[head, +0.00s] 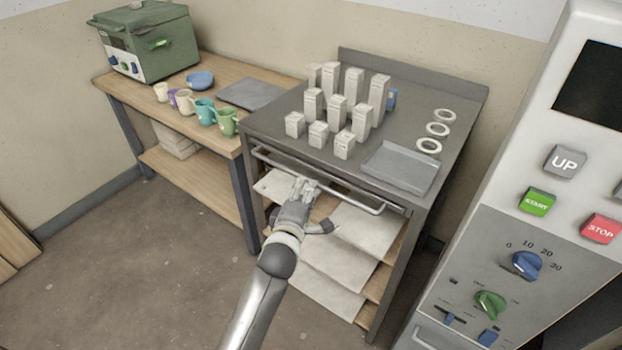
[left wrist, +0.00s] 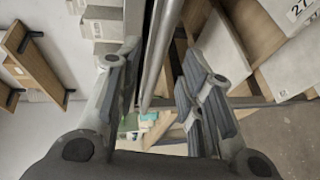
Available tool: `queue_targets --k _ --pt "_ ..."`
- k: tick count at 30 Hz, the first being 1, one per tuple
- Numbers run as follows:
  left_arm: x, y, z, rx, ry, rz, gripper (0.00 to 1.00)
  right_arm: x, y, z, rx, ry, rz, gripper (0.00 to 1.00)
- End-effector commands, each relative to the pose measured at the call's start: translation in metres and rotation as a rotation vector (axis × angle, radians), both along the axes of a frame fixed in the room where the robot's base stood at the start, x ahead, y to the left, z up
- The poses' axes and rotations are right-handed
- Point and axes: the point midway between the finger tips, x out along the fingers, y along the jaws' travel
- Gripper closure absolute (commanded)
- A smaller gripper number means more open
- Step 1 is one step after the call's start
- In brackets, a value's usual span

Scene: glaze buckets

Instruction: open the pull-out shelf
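The pull-out shelf sits just under the top of the dark grey table, and its long metal bar handle (head: 362,201) runs along the front. The shelf appears pushed in; its surface is mostly hidden under the table top. My left gripper (head: 305,188) is at the bar, left of its middle. In the left wrist view the bar (left wrist: 161,50) passes between the two spread fingers of the left gripper (left wrist: 160,95), with a gap visible beside it. I cannot tell whether either finger touches it. My right gripper is in neither view.
Several pale boxes (head: 337,112), white rings (head: 437,129) and a grey tray (head: 401,167) stand on the table top. Pale slabs (head: 335,257) lie on lower shelves. A wooden bench (head: 222,140) with cups is at left, a control panel (head: 505,240) at right. Floor in front is clear.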

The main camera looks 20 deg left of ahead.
Motion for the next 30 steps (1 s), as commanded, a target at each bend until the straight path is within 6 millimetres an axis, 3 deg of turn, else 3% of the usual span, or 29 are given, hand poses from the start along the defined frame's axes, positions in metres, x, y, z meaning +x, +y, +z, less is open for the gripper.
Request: queue_targets --k 6,12,25,30 --pt "0.036 0.002 -0.005 0.004 -0.001 -0.001 0.65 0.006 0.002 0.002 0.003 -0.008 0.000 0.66" --pt "0.055 0.003 -0.010 0.003 -0.001 -0.002 0.65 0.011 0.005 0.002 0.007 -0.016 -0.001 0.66" --pt "0.061 0.003 -0.011 0.001 0.000 -0.001 0.65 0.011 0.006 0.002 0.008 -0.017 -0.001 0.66" --pt "0.061 0.003 -0.011 0.001 0.000 -0.001 0.86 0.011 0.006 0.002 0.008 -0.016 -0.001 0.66"
